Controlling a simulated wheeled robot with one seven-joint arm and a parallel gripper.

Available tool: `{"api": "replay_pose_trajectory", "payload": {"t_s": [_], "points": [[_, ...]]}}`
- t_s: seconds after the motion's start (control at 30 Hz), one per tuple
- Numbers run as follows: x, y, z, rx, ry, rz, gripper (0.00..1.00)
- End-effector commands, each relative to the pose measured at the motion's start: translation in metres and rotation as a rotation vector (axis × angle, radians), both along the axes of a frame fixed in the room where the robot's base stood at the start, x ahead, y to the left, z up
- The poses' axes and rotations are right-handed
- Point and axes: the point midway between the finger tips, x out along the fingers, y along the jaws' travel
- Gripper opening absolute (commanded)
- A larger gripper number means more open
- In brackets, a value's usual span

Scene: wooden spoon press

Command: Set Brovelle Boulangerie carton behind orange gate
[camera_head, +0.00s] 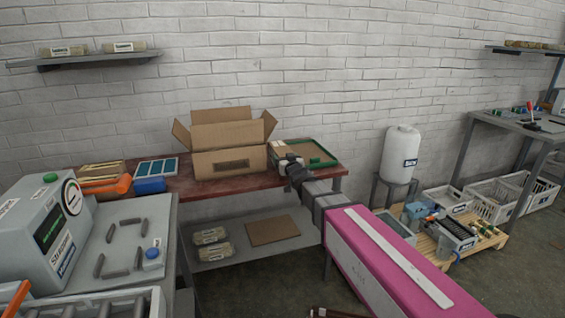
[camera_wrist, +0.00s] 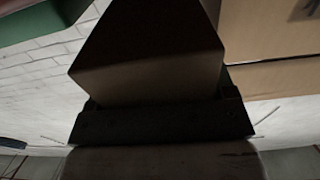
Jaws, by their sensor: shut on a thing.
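My gripper (camera_head: 287,165) is at the right part of the red-brown table, shut on a small brown carton (camera_head: 280,148). The carton fills the middle of the wrist view (camera_wrist: 148,85), dark and in shadow. No print on it can be read, so I cannot confirm the Brovelle Boulangerie name. I cannot tell whether it touches the table. An orange bar (camera_head: 14,299) shows at the lower left edge, beside the white slatted tray; it may be the orange gate, mostly cut off by the frame.
An open cardboard box (camera_head: 231,163) stands just left of my gripper, and a green tray (camera_head: 322,163) just right. Left are an orange container (camera_head: 107,187), a blue box (camera_head: 150,186) and a grey machine (camera_head: 45,235) with a dial. A white jug (camera_head: 401,153) stands right.

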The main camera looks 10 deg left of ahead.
Motion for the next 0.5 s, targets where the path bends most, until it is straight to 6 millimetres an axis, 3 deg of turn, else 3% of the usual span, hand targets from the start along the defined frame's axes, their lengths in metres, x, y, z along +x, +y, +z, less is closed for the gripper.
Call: {"api": "replay_pose_trajectory", "payload": {"t_s": [0.23, 0.5], "points": [[0.028, 0.017, -0.019, 0.000, -0.001, 0.001, 0.39], [0.030, 0.019, -0.025, 0.001, -0.002, 0.000, 0.39]]}}
